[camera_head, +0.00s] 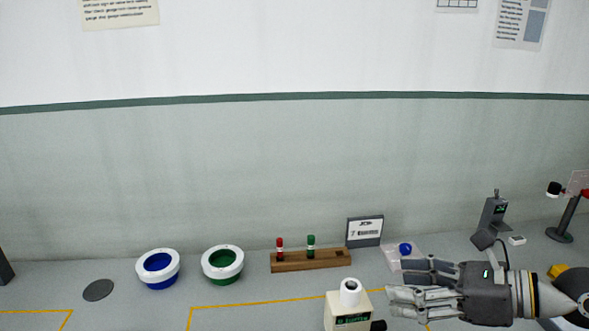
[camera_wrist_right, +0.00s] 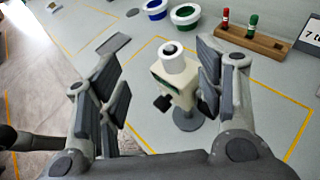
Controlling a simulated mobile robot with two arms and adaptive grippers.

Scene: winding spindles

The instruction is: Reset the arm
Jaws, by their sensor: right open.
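My right gripper (camera_head: 408,288) comes in from the right in the head view, above the right part of the table. It is open and empty; its two spread fingers also show in the right wrist view (camera_wrist_right: 165,90). A cream winding device (camera_head: 349,309) with a white cylinder on top stands just left of the fingertips in the head view. In the right wrist view the device (camera_wrist_right: 180,82) appears beyond and between the fingers, with no visible grip on it. My left gripper is in neither view.
A wooden rack (camera_head: 311,260) holds a red and a green spindle. A blue-centred bowl (camera_head: 158,268) and a green-centred bowl (camera_head: 223,263) stand left of it. A sign (camera_head: 364,231), a small clear tray (camera_head: 403,253) and a grey instrument (camera_head: 494,215) stand behind my right gripper.

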